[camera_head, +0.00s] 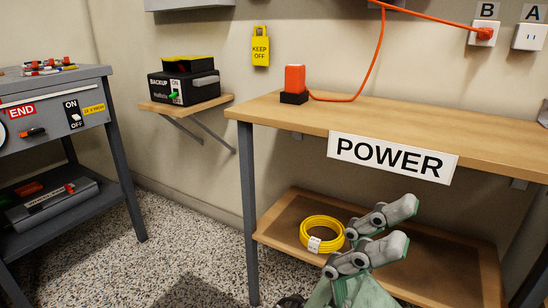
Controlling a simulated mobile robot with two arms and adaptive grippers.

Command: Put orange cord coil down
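I see no orange cord coil in this view. A yellow cord coil (305,232) with a white tag lies flat on the lower wooden shelf. A gripper, apparently my left (408,225), rises from the bottom edge in front of that shelf, right of the yellow coil. Its two grey fingers are apart, with nothing visible between them. Its wrist is cut off below. My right gripper is not in view.
The wooden table (420,115) bears a POWER sign (392,157); much of its top is bare. The lower shelf (455,285) has free room at right. A small wall shelf (160,107) holds a black BACKUP box (205,84). A grey cart (100,85) stands at left.

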